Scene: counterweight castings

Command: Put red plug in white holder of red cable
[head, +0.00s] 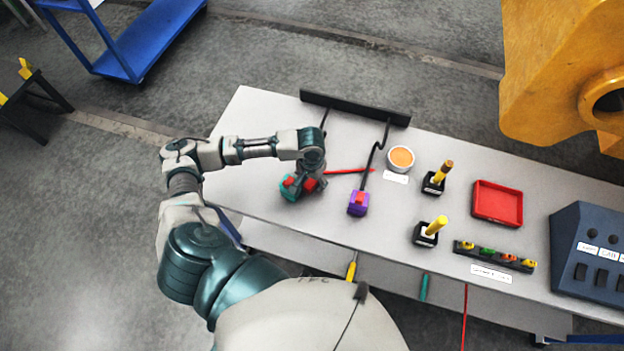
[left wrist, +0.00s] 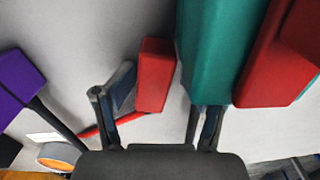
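A red plug (head: 311,184) is at the left part of the table, beside a teal block (head: 285,192) with a red part on it. In the left wrist view the red plug (left wrist: 156,75) stands just beyond my fingers, nearer the left one, with the teal block (left wrist: 217,50) close on its right. The red cable (head: 350,170) lies on the table, leading toward the plug. My left gripper (left wrist: 158,118) is open, its fingers apart, above the table; its fingertips are partly hidden in the head view. I cannot make out a white holder. My right gripper is not in view.
A purple block (head: 358,207) with a red top and black cable stands right of the gripper. Behind it is a black rail (head: 355,107). Further right are an orange-topped cup (head: 401,158), two black stands with yellow pegs, a red tray (head: 497,203) and a control box (head: 590,260).

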